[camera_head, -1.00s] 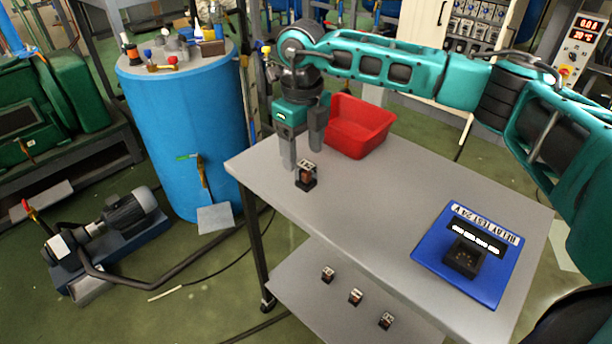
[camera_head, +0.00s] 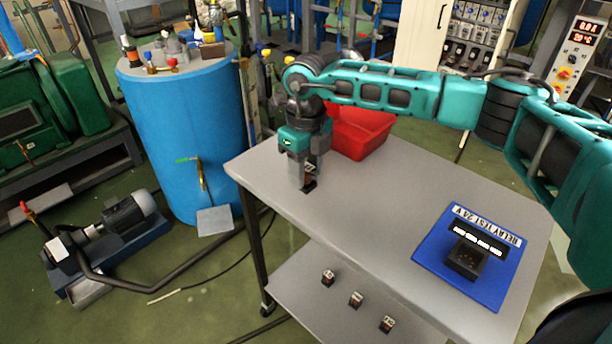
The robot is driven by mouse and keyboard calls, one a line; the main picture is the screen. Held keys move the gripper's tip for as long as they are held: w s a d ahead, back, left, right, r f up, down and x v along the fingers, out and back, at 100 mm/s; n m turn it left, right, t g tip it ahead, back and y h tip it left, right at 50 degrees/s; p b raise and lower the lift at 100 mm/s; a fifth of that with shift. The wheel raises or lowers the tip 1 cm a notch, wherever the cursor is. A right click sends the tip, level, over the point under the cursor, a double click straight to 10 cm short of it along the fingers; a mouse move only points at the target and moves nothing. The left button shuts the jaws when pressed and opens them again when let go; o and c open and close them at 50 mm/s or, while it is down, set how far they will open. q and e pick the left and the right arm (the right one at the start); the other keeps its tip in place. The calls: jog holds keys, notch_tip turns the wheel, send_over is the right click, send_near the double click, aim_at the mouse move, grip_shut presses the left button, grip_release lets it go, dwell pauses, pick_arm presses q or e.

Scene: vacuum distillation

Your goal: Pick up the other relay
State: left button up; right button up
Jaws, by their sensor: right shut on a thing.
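A small dark relay (camera_head: 309,186) with a pale label stands on the grey cart top near its left end. My right gripper (camera_head: 304,174) points down over it and is shut on it; the fingers hide much of the relay. The relay's base seems to be at the table surface. Several other small relays, among them one relay (camera_head: 328,278), stand in a row on the lower shelf (camera_head: 290,290). My left gripper is not in view.
A red bin (camera_head: 362,140) stands at the cart's back edge, behind my right gripper. A blue relay test board (camera_head: 432,262) with a black socket (camera_head: 464,260) lies at the right of the cart top (camera_head: 370,215). The middle is clear. A blue drum (camera_head: 180,150) stands left.

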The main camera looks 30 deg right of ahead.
jog(key=c, duration=0.4)
jog(key=shift+r, duration=0.1)
